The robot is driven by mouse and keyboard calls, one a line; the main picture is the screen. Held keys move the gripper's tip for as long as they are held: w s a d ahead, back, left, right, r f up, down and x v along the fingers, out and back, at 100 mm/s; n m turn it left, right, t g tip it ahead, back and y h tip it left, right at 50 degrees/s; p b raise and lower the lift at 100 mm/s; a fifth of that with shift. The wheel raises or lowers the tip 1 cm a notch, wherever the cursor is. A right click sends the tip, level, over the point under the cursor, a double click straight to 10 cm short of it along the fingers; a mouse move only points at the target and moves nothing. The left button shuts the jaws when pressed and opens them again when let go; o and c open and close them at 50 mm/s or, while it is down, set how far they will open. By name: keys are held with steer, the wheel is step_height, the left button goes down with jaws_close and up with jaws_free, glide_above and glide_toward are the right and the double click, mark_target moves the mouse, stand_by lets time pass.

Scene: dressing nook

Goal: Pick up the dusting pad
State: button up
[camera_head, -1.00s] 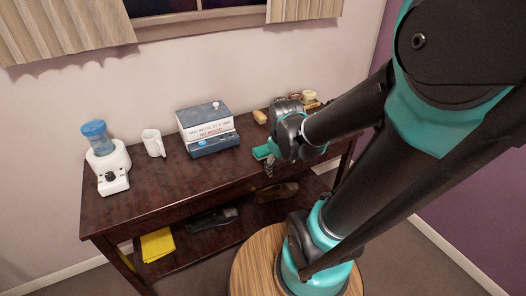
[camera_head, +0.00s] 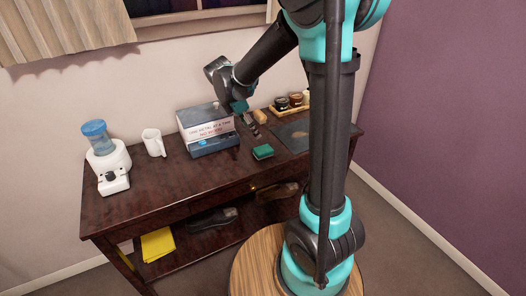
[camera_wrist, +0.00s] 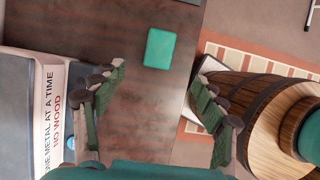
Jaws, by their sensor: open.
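The dusting pad appears to be the small green block (camera_head: 263,152) lying flat on the dark wooden table near its front edge. It also shows in the wrist view as a green rectangle (camera_wrist: 159,48), fully visible beyond and between the fingertips. My gripper (camera_head: 252,126) is above the table, close to the box and behind the pad, apart from it. In the wrist view my gripper (camera_wrist: 160,75) has its two fingers spread wide, with nothing between them but the view of the tabletop.
A grey-and-white box (camera_head: 208,129) with lettering stands beside my gripper. A white mug (camera_head: 153,143) and a blue-topped dispenser (camera_head: 105,158) stand left. A dark mat (camera_head: 292,134) and a tray of jars (camera_head: 290,103) lie right. A yellow cloth (camera_head: 157,244) and shoes (camera_head: 212,219) are on the lower shelf.

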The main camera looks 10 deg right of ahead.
mark_target(263, 149)
steer(key=x, duration=1.2)
steer(key=shift+d+f, duration=0.1)
steer(key=shift+c, duration=0.6)
steer(key=c, duration=1.3)
steer(key=shift+o, duration=0.2)
step_height(263, 149, up, 20)
